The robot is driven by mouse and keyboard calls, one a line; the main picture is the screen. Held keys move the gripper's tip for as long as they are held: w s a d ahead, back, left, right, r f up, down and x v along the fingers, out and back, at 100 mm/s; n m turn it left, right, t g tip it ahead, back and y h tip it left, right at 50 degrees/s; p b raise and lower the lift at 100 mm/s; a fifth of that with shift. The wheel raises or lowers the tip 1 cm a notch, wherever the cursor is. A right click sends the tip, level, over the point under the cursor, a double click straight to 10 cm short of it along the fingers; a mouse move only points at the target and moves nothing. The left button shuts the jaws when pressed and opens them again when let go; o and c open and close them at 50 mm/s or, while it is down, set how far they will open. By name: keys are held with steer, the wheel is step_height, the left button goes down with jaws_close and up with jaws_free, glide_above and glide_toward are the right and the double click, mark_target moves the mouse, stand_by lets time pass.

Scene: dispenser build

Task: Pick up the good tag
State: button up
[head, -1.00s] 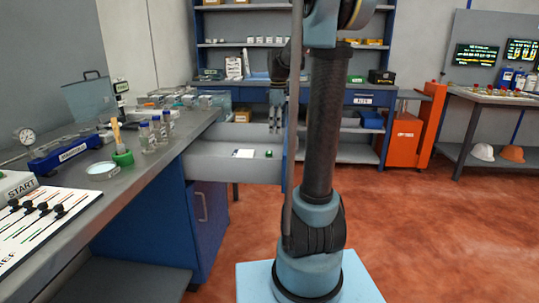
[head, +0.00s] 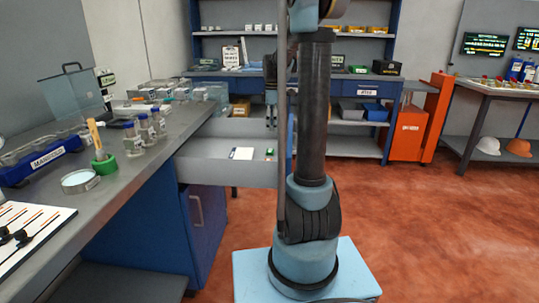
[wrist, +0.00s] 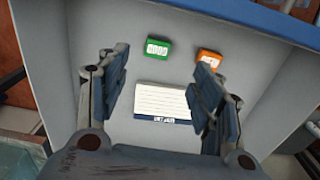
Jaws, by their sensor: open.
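A green tag (wrist: 158,47) with a pale printed label lies flat in the open grey drawer (head: 215,174); its print is too small to read surely. It also shows in the head view (head: 270,152). An orange tag (wrist: 207,57) lies to its right, partly hidden by my right finger. A white lined card (wrist: 160,101) lies nearer, between the fingers in the picture. My gripper (wrist: 163,72) is open and empty above the drawer. The green tag appears beyond the fingertips, between them. In the head view my gripper (head: 271,115) is partly hidden by my arm.
The drawer's walls surround the tags. Shelves and an orange cabinet (head: 408,132) stand behind; the red floor at right is clear.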

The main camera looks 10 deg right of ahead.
glide_above(273, 151)
step_height(273, 151, down, 7)
steer(key=shift+w+r, duration=0.1)
steer(key=shift+w+f, duration=0.15)
steer(key=shift+f, duration=2.45)
steer(key=c, duration=1.1)
